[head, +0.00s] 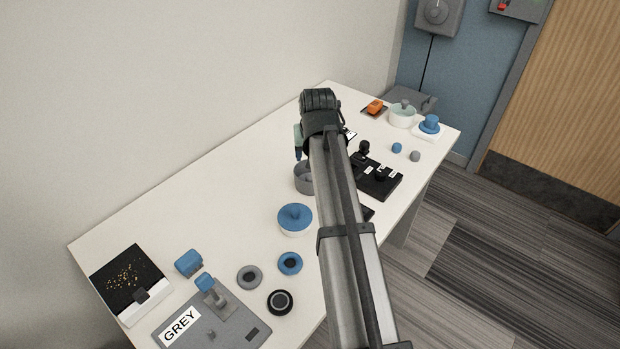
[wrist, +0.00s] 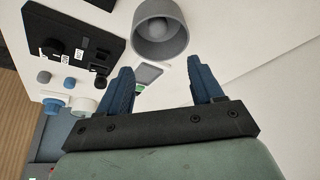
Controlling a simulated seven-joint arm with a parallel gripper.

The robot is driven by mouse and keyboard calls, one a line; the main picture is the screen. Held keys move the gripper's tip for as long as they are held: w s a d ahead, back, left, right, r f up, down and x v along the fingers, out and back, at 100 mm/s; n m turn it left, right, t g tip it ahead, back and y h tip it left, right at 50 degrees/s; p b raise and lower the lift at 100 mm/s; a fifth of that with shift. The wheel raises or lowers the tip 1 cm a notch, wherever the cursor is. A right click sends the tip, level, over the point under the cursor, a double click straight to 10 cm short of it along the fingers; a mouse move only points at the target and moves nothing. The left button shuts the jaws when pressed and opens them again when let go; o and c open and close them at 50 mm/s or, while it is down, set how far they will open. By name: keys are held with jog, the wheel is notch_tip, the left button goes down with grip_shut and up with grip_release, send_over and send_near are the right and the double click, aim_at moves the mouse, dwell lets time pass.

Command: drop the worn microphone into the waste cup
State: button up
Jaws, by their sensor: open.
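A grey open cup (head: 304,180), which looks like the waste cup, stands on the table beside my arm. It also shows at the top of the wrist view (wrist: 183,45), with a rounded grey thing (wrist: 158,28) inside. I cannot tell for certain whether that is the worn microphone. My gripper (wrist: 158,75) is open, its two blue fingers apart with nothing between them. In the head view my gripper (head: 298,145) hangs beyond the cup, partly hidden by my arm.
A black board (head: 387,187) with labelled black parts lies right of my arm. A blue-lidded bowl (head: 295,217), ring pads (head: 249,277) and a grey board marked GREY (head: 237,330) are nearer. A white pot (head: 403,118) and small balls (head: 397,147) stand at the far right.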

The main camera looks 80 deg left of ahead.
jog(key=shift+v, duration=2.75)
